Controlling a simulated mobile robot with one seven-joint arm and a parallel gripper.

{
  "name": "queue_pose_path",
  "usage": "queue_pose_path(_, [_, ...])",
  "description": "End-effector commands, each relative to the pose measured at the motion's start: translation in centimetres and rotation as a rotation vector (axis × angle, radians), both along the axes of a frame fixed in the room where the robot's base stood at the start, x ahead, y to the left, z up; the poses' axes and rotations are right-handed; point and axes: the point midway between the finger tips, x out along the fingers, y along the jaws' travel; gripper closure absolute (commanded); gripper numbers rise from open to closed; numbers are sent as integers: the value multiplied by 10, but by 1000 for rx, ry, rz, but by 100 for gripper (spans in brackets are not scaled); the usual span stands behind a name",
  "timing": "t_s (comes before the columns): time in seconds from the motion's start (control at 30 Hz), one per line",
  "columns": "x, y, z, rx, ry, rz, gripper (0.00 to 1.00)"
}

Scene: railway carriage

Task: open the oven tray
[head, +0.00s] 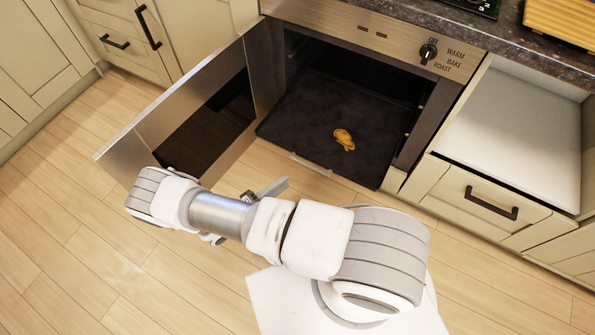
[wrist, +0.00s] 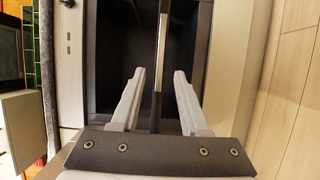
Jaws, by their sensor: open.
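The oven (head: 375,40) has its door (head: 190,110) swung open to the left. The dark oven tray (head: 290,115) sits in the cavity with its front part sticking out, and a pale handle strip (head: 311,163) runs along its front edge. A small golden-brown food item (head: 344,139) lies on the tray. My gripper (head: 262,190) is just in front of the tray, low and partly hidden by my arm. In the wrist view my gripper (wrist: 158,76) is open. The tray (wrist: 157,75) shows edge-on between the two fingers, with a visible space on each side.
A dark knob (head: 428,53) on the oven panel points near OFF. A drawer or compartment (head: 515,130) with a white inside stands open to the right of the oven. Cream cabinets (head: 55,55) are at the upper left. The wooden floor (head: 90,240) at the left is clear.

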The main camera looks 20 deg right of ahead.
Motion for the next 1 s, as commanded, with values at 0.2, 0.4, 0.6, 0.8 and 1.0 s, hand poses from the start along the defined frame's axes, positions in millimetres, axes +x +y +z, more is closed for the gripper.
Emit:
queue_pose_path(0.2, [-13,42,0,0,-1,3,55])
queue_pose_path(0.4, [-19,58,0,-2,-1,1,55])
queue_pose_path(0.6, [-20,61,0,-2,-1,0,55])
queue_pose_path(0.8, [-20,61,0,-2,-1,0,55])
queue_pose_path(1.0, [-20,60,0,-2,-1,0,55])
